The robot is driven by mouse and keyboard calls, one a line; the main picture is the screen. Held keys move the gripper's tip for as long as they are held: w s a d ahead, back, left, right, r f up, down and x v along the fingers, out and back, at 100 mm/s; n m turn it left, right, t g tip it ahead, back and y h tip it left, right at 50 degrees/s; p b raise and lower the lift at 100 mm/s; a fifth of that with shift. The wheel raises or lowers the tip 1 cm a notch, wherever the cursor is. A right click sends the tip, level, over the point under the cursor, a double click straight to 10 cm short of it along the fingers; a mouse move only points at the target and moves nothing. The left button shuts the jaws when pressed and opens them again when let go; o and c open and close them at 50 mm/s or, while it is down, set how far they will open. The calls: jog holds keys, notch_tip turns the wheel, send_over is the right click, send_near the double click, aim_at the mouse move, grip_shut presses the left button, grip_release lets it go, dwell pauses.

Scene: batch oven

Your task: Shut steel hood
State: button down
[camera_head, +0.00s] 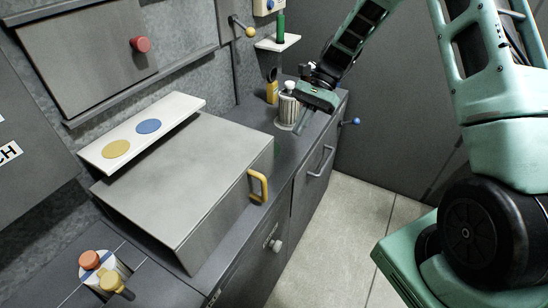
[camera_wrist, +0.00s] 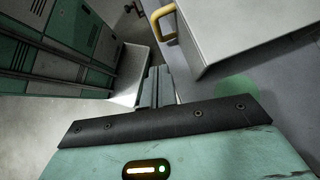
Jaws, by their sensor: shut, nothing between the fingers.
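The steel hood (camera_head: 190,175) is a grey box-shaped cover on the dark counter, with a yellow handle (camera_head: 259,186) on its front face. I cannot tell whether it is fully down. In the wrist view the hood (camera_wrist: 240,25) is at the upper right, with its yellow handle (camera_wrist: 158,24) at the top. My gripper (camera_head: 299,130) is above the counter beyond the hood's right end, apart from the handle. Its fingers (camera_wrist: 155,80) are together and empty, pointing toward the handle side in the wrist view.
A ribbed jar (camera_head: 287,110) stands close to my gripper. A white panel with yellow and blue discs (camera_head: 135,137) lies along the hood's back. The floor (camera_head: 350,215) before the cabinets is clear.

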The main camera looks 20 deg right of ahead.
jog(key=a+r+p+x, duration=0.2)
jog(key=p+x, duration=0.2)
jog(key=x, duration=0.8)
jog(key=shift+s+a, duration=0.2)
jog(key=shift+s, duration=0.3)
jog(key=shift+a+f, duration=0.1)
